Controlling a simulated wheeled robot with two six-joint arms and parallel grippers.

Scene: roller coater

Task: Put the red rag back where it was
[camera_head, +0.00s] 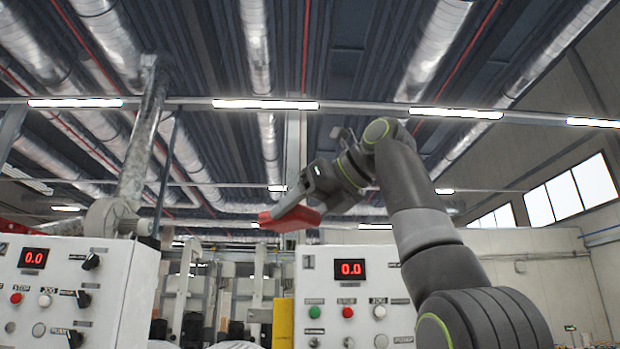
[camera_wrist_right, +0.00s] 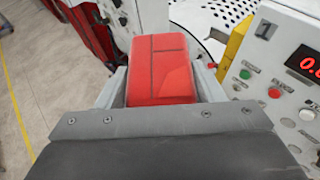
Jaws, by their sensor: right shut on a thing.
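The red rag (camera_head: 290,218) is a folded red block held in the air above the gap between two control panels. My right gripper (camera_head: 283,208) is shut on it; the arm comes in from the right. In the right wrist view the rag (camera_wrist_right: 160,68) lies between the two fingers of my right gripper (camera_wrist_right: 163,85), its seams facing the camera. My left gripper is not in the head view. I cannot tell from these frames where the rag's earlier place is.
A control panel marked 1 (camera_head: 330,285) stands below and right of the rag, with another panel (camera_head: 75,290) at the left. A yellow post (camera_head: 283,323) stands beside panel 1. In the wrist view, red machine parts (camera_wrist_right: 85,35) lie upper left and grey floor (camera_wrist_right: 45,75) at left.

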